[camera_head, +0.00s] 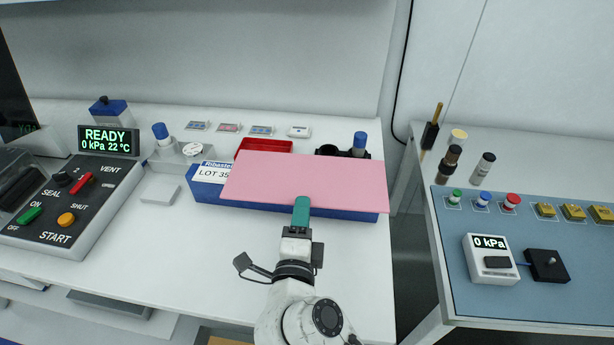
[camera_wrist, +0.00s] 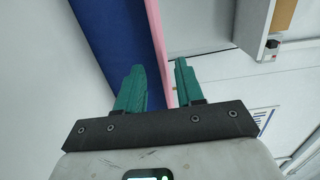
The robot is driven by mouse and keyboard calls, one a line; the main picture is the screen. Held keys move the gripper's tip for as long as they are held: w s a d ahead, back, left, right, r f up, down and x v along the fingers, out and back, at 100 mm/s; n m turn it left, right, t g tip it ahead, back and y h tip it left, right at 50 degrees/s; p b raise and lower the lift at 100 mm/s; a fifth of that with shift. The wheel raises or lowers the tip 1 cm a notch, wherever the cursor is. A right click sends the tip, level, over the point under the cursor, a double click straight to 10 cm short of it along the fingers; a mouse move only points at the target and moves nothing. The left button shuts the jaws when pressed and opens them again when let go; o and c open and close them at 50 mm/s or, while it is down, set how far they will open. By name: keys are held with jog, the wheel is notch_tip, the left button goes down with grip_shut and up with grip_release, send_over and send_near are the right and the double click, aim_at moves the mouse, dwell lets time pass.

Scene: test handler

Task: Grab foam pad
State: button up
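The foam pad (camera_head: 300,180) is a flat pink sheet lying across the top of a long blue box (camera_head: 290,208), its front edge overhanging slightly. In the wrist view the pad (camera_wrist: 158,45) shows edge-on as a thin pink strip between the two fingers of my gripper (camera_wrist: 158,85). The fingers are apart, with a gap visible beside the strip. The blue box (camera_wrist: 110,30) is beyond the left finger.
A red tray (camera_head: 264,145) and a blue-capped bottle (camera_head: 360,140) stand behind the box. A control panel (camera_head: 65,205) is at the left, with a small grey block (camera_head: 160,192) beside it. A second bench (camera_head: 530,280) stands across a gap at the right.

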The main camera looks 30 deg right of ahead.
aim_at(307, 179)
jog(key=x, duration=0.3)
jog(key=shift+w+r, duration=0.1)
jog(key=shift+w, duration=0.15)
grip_shut()
